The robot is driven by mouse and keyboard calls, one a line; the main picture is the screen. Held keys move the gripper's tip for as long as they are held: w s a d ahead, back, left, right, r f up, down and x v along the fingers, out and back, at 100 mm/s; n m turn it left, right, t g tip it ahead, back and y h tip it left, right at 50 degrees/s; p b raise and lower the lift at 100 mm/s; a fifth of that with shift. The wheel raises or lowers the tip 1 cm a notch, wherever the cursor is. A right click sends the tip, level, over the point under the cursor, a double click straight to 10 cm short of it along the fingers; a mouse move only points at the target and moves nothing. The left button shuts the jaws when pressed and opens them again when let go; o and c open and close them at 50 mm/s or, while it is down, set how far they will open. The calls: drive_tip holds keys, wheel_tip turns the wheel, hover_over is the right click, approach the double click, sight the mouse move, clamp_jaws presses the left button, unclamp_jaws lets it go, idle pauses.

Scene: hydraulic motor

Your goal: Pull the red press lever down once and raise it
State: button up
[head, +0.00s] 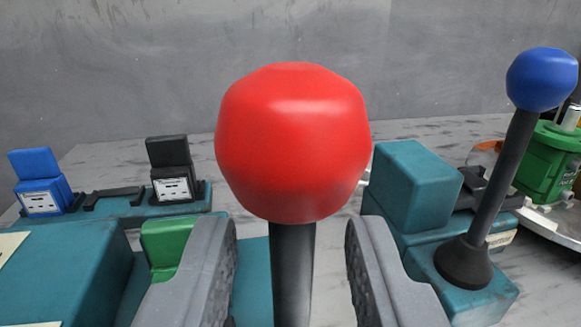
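The red press lever has a large red knob (293,140) on a dark shaft (293,275), and it stands upright in the middle of the head view. My gripper (292,265) is open, with one grey finger on each side of the shaft, below the knob. A gap shows between the shaft and each finger, so neither appears to touch it. The foot of the lever is out of the frame.
A blue-knobbed lever (541,79) stands on a teal base at the right. A teal block (415,186) is just beyond my right finger. Blue (41,182) and black (171,168) labelled blocks sit at the left. A green machine (548,160) is at the far right.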

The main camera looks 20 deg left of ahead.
drive_tip(key=shift+x, duration=1.25)
